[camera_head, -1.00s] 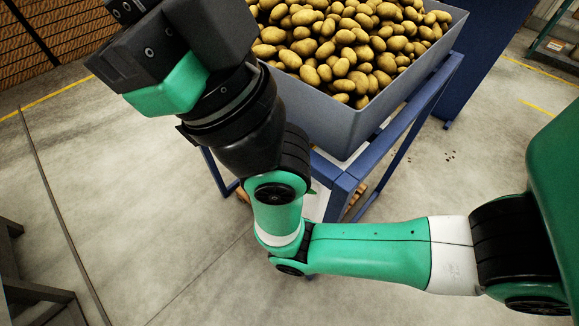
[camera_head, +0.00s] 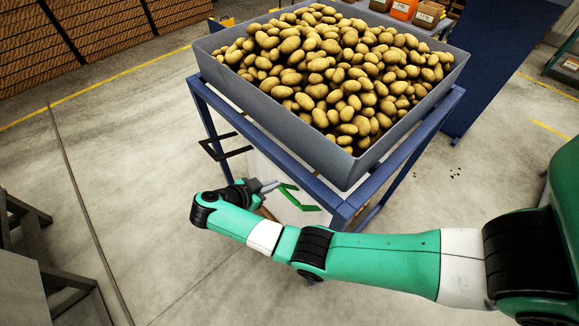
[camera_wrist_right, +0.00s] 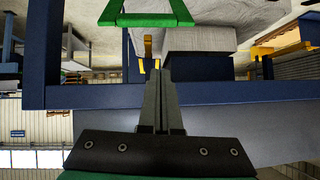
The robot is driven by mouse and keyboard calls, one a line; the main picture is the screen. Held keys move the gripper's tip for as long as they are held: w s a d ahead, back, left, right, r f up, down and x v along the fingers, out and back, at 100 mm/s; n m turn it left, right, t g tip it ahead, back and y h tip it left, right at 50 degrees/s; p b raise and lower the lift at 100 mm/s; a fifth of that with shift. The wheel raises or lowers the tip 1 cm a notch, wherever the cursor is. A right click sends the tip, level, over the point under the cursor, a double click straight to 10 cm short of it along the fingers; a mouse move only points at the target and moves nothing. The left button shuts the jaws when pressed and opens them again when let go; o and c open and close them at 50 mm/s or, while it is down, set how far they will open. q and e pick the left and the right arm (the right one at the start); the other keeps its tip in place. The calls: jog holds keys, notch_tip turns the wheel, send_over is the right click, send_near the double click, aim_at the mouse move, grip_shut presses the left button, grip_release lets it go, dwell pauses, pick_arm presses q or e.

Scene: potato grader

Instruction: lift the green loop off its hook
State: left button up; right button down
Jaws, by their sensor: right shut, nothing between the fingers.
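The green loop (camera_head: 298,197) is a thin angular frame on the near side of the blue stand, below the potato bin. It also shows at the top of the right wrist view (camera_wrist_right: 150,19). My right gripper (camera_head: 270,186) is just left of the loop in the head view, its fingers pointing toward it. In the wrist view the fingers (camera_wrist_right: 160,78) are together with nothing between them, apart from the loop. A small yellow piece (camera_wrist_right: 148,46) shows near the loop; I cannot tell whether it is the hook. My left gripper is not in view.
The grey bin (camera_head: 352,166) full of potatoes sits on the blue stand (camera_head: 345,205) above my right gripper. A black angular frame (camera_head: 226,148) sticks out from the stand to the left. The floor on the left is mostly clear.

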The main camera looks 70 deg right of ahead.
aim_at(289, 195)
jog(key=shift+g+y, duration=0.3)
jog(key=shift+g, duration=0.1)
jog(key=s+d+f+b, duration=0.1)
jog(key=f, duration=0.1)
jog(key=s+d+f, duration=0.1)
jog(key=d+f, duration=0.1)
jog(key=f, duration=0.1)
jog(key=s+d+f+b, duration=0.1)
jog(key=s+f, duration=0.1)
jog(key=f, duration=0.1)
jog(key=shift+s+d+b, duration=0.1)
jog(key=shift+d+b, duration=0.05)
jog(key=shift+b, duration=0.2)
jog(key=shift+a+f, duration=0.1)
jog(key=shift+a, duration=0.15)
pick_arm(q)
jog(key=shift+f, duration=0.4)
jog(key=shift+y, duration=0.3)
